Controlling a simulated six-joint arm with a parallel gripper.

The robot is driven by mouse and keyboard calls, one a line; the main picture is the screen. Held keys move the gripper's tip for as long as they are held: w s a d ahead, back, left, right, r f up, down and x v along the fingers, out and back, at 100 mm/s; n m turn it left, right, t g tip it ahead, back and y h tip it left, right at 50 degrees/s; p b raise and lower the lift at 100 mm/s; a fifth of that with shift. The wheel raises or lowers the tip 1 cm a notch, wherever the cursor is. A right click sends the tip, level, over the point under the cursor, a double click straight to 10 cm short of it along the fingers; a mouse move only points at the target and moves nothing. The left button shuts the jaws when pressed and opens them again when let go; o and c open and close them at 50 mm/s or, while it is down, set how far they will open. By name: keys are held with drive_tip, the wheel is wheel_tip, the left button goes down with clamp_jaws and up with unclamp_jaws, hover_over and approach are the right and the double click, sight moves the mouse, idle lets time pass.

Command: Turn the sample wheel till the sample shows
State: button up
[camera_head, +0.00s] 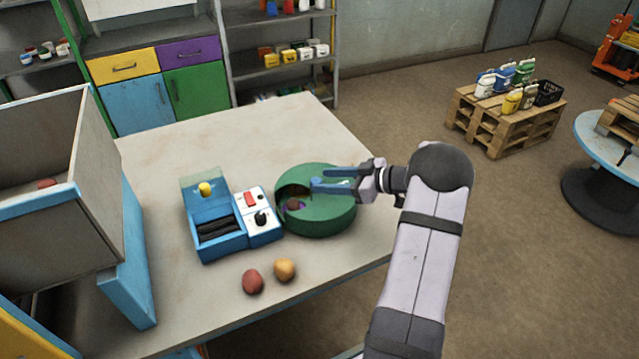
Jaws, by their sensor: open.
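The sample wheel is a round green drum (330,218) on the right part of the table. A dark opening on its left side shows a brown round thing (293,204) with a bit of purple beside it. I cannot tell whether this is the sample. My gripper (315,179) reaches in from the right over the wheel's top. Its blue fingers are apart and point left. A pale piece shows between or below them. I cannot tell whether the fingers touch the wheel. My gripper hides part of the wheel's far side.
Left of the wheel stand a white control box (261,226) with a red switch and black knob, and a blue box (218,245) with its lid up. A red ball (252,281) and a yellow ball (285,269) lie in front. The table's (250,130) back is clear.

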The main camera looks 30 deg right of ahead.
drive_tip(key=shift+b+v, duration=0.4)
drive_tip(key=shift+v, duration=1.25)
drive_tip(key=w+a+r+m+t+h+p, duration=0.1)
drive_tip(key=w+a+r+m+h+p, duration=0.2)
drive_tip(key=w+r+m+h+p, duration=0.45)
drive_tip(key=s+a+g+p, duration=0.1)
drive_tip(key=s+a+g, duration=0.3)
drive_tip(key=s, duration=0.7)
drive_tip(key=s+a+g+p, duration=0.2)
drive_tip(key=s+a+g, duration=0.2)
drive_tip(key=s+a, duration=0.4)
drive_tip(key=s+a+g+p, duration=0.2)
drive_tip(key=s+a, duration=0.4)
drive_tip(key=s, duration=0.9)
drive_tip(key=shift+s+g+h, duration=0.35)
drive_tip(key=shift+g+h, duration=0.1)
drive_tip(key=shift+g, duration=0.45)
